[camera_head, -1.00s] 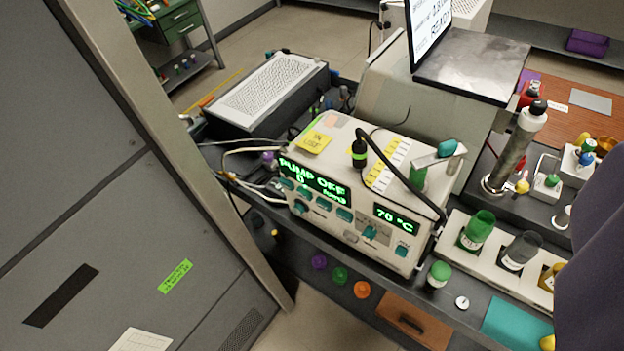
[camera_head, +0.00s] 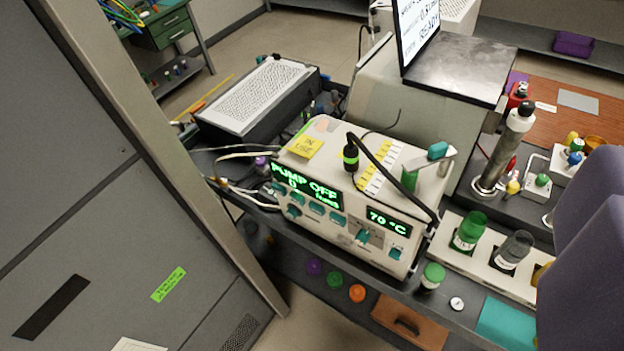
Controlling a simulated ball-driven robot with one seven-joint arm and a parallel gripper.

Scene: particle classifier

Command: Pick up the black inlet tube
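The black inlet tube (camera_head: 399,178) lies in an arc over the top of the beige pump unit (camera_head: 330,212). Its left end joins a black fitting with a green band (camera_head: 350,157), which stands upright on the unit. The tube runs right and bends down at the unit's right edge, where its far end is hard to make out. Purple-grey blocks of my gripper (camera_head: 582,235) show large at the right edge, well right of the tube and apart from it. Its fingertips cannot be made out clearly, so its opening is unclear. Nothing is seen held.
A white rack (camera_head: 482,262) with green and grey vials is at right. A metal column (camera_head: 503,150) stands behind it. A grey cabinet (camera_head: 70,170) fills the left.

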